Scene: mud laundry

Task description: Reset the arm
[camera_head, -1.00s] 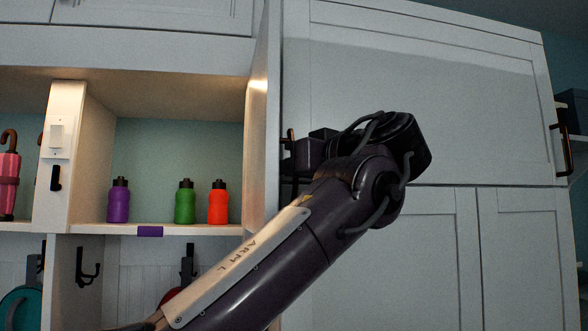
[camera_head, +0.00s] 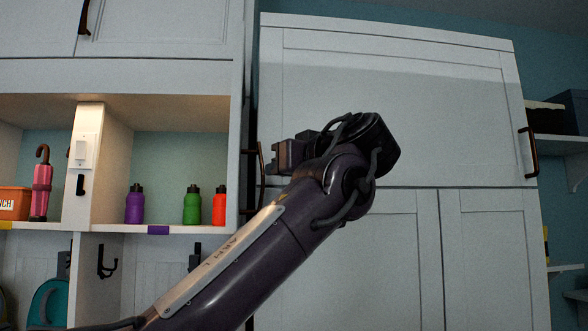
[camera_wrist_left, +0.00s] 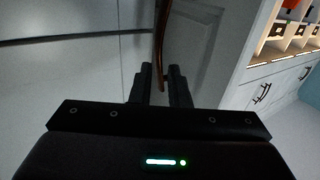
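My left arm reaches up from the bottom in the head view, and its gripper (camera_head: 280,158) points left. A dark bronze handle (camera_head: 260,165) is just left of the fingertips. The handle is on a white door (camera_head: 236,130), seen nearly edge-on beside the lit shelves. In the left wrist view the two black fingers (camera_wrist_left: 162,88) are spread, with a gap between them. The brown handle (camera_wrist_left: 160,40) runs down in line with that gap. I cannot tell whether it touches a finger. My right gripper is out of view.
Purple (camera_head: 134,205), green (camera_head: 192,206) and red (camera_head: 220,207) bottles stand on the lit shelf, left of the door. A pink umbrella (camera_head: 41,185) and an orange bin (camera_head: 14,203) are farther left. A tall white cabinet (camera_head: 390,120) stands behind my arm.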

